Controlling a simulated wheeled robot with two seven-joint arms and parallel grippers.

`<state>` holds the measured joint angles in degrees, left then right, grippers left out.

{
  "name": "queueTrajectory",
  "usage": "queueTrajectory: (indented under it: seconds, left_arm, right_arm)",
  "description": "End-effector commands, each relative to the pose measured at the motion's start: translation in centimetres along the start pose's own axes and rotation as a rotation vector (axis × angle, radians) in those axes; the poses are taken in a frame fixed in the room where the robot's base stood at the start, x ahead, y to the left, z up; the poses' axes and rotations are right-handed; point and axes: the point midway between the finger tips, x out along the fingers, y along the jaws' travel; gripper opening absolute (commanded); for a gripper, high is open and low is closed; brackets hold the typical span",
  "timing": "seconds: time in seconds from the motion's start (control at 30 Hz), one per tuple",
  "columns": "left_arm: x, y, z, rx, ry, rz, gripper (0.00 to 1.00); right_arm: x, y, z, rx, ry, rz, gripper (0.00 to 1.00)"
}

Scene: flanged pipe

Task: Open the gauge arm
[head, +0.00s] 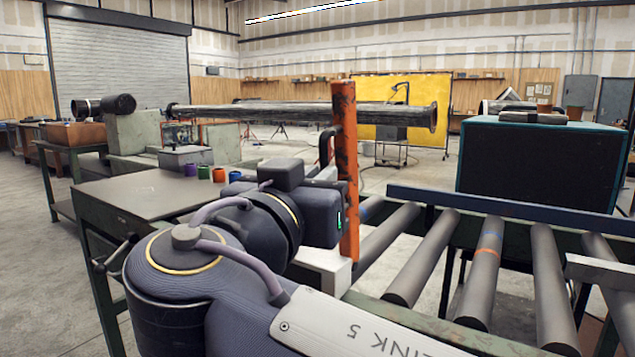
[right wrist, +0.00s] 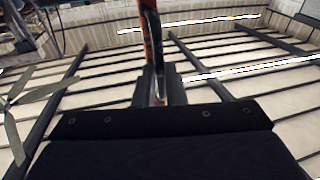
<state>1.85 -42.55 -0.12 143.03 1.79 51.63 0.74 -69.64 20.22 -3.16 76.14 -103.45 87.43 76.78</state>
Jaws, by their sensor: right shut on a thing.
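The gauge arm (head: 347,190) is a worn orange upright bar with a black bow handle (head: 324,148) on its left side. It stands upright, with the flanged pipe (head: 280,115) lying level behind it. My right gripper (head: 330,178) is at the handle, shut on it, with its fingertips partly hidden by the wrist. In the right wrist view the right gripper's fingers (right wrist: 157,88) close around the handle, and the orange bar (right wrist: 150,45) rises just beyond them. My left gripper is not in view.
A roller conveyor (head: 485,262) lies to the right, with a dark teal case (head: 540,165) behind it. A metal table (head: 140,192) with small coloured cups (head: 219,174) stands to the left. A pale block (head: 322,268) is at the bar's foot.

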Motion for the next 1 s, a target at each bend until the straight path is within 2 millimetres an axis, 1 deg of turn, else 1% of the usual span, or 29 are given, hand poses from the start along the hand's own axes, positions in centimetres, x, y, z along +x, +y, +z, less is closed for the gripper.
queueTrajectory:
  seconds: [0.13, 0.17, 0.3, 0.33, 0.57, 0.67, 0.77, 1.0]
  left_arm:
    - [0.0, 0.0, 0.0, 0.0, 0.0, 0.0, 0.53]
    - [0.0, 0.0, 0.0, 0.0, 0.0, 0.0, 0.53]
    - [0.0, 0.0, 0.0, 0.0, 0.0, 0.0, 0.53]
    - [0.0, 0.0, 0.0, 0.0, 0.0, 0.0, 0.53]
    - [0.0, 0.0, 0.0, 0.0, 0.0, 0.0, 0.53]
    - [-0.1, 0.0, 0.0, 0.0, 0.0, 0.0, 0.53]
    - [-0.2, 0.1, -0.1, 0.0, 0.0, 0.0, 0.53]
    - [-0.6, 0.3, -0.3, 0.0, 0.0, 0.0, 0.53]
  right_arm:
    - [0.1, 0.0, 0.0, -0.001, 0.001, 0.001, 0.0]
    - [0.1, 0.0, 0.0, -0.001, 0.001, 0.001, 0.12]
    - [0.1, 0.0, 0.0, -0.001, 0.0, 0.001, 0.3]
    - [0.1, 0.0, 0.0, -0.001, 0.0, 0.001, 0.32]
    - [0.0, 0.0, 0.0, 0.0, 0.0, 0.0, 0.32]
    - [-0.4, -0.1, 0.0, 0.0, 0.0, -0.001, 0.32]
    - [-1.7, -0.1, -0.1, 0.0, 0.0, -0.004, 0.32]
    - [-5.8, -0.1, -0.1, 0.0, 0.001, -0.004, 0.32]
